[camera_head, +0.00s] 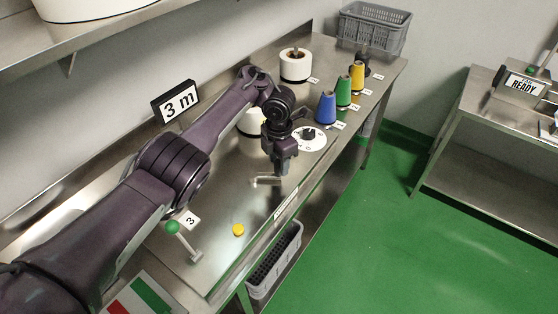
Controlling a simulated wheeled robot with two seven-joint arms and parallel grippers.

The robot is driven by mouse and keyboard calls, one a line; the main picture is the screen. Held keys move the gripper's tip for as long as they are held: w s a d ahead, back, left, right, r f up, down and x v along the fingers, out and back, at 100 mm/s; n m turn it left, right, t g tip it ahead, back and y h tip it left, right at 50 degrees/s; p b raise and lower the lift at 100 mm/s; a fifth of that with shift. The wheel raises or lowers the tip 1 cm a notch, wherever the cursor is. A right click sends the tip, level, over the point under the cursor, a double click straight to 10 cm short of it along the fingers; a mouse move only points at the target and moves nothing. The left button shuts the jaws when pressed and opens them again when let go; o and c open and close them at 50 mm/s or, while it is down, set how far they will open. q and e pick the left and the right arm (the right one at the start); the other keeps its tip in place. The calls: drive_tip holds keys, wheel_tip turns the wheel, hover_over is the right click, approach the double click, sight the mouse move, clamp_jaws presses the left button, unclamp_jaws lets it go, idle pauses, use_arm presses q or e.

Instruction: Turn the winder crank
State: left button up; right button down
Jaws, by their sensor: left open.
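My left arm reaches in from the lower left over the steel bench. My left gripper (284,168) points down above the middle of the bench, and its jaws are open. A small bent metal bar (266,182) shows just left of and below the fingertips. I cannot tell if they touch. A lever with a green ball knob (172,228) stands at the near left, beside a card marked 3 (190,219). I cannot tell which of these is the winder crank. A white dial disc (310,139) with a black knob lies behind the gripper. My right gripper is not in view.
Blue (326,108), green (343,92) and yellow (357,76) cones line the bench's right edge. A white spool (295,65) and a grey crate (374,28) stand farther back. A yellow button (238,230) lies near the front edge. A "3 m" sign (176,103) stands behind my arm.

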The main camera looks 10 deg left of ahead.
use_arm(q)
wheel_tip(320, 180, up, 6)
drive_tip(key=p, duration=0.4)
drive_tip(key=shift+f, duration=0.2)
drive_tip(key=shift+f, duration=0.1)
idle(1.1)
